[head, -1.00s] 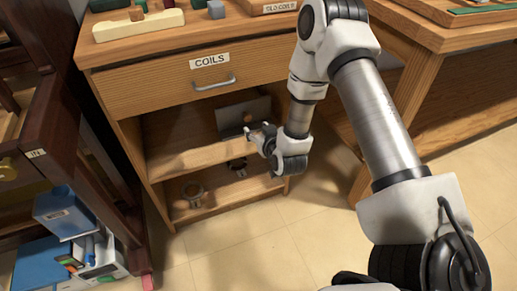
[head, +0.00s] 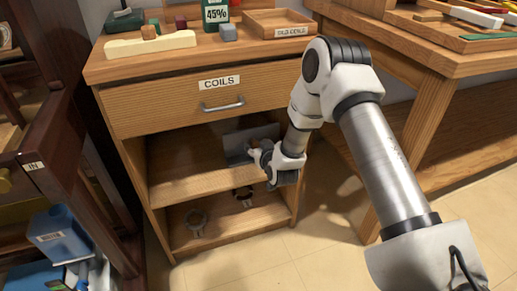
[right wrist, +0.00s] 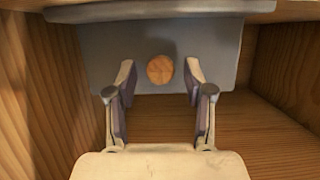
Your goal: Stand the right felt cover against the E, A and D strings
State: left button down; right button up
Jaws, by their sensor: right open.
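A dark grey flat panel with a round wooden knob, which looks like the felt cover, leans in the upper open shelf bay of the cabinet (head: 238,138). In the right wrist view the panel (right wrist: 215,50) fills the upper middle, and its knob (right wrist: 160,69) lies between my fingertips. My right gripper (head: 254,153) is in front of the panel at the bay's right side and hides part of it. It also shows in the right wrist view (right wrist: 158,80), open, with a finger on each side of the knob. Contact cannot be told. My left gripper and the strings are not in view.
The COILS drawer (head: 190,103) is shut above the bay. Dark round fittings (head: 195,222) sit on the lower shelf. A wooden tray (head: 280,22) and a cream block (head: 150,43) are on the cabinet top. A dark wooden frame stands left, a workbench (head: 440,62) right.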

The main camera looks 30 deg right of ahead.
grip_shut()
jog(key=shift+r+p, duration=1.4)
jog(key=shift+r, duration=0.15)
jog(key=shift+f, duration=0.1)
